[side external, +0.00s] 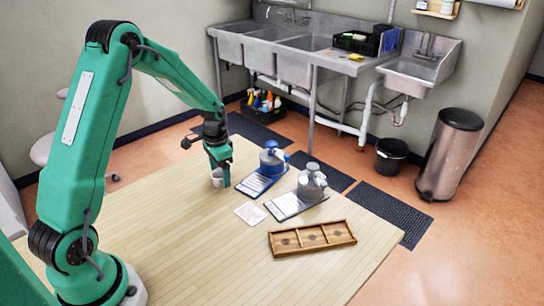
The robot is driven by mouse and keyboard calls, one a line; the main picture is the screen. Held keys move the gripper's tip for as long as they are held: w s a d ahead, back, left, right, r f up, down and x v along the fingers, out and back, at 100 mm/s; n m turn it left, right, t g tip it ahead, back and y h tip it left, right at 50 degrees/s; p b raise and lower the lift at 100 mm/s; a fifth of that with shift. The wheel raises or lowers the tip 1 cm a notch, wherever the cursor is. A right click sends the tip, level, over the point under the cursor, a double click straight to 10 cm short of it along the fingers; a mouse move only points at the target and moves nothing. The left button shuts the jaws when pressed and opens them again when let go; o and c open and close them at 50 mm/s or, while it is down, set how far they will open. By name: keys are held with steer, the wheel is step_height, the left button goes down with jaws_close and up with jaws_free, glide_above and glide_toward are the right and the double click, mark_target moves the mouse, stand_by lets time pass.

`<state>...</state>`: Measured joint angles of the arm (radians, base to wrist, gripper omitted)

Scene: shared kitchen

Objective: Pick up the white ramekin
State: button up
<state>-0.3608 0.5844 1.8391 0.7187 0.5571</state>
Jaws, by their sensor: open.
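The white ramekin (216,178) stands on the pale wooden table (175,235), near its far edge. My gripper (220,172) points down right at the ramekin, with one green finger on its right side. The jaws are open, and part of the ramekin is hidden behind the finger. I cannot tell whether a finger touches it.
A blue-topped device (270,162) and a grey-topped device (312,185) stand right of the ramekin. A white card (251,213) lies nearby. A wooden tray with compartments (312,239) sits nearer the table's right edge. The table's left and front are clear.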

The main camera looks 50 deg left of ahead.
steer(key=shift+f, duration=0.75)
steer(key=c, duration=1.1)
steer(key=shift+o, duration=0.2)
steer(key=shift+r, duration=0.1)
steer(key=shift+r, duration=0.4)
step_height(320, 180, up, 3)
steer(key=shift+r, duration=0.1)
steer(key=s+d+r, duration=0.2)
steer(key=d+r, duration=0.5)
steer(key=d, duration=0.4)
steer(key=shift+d, duration=0.25)
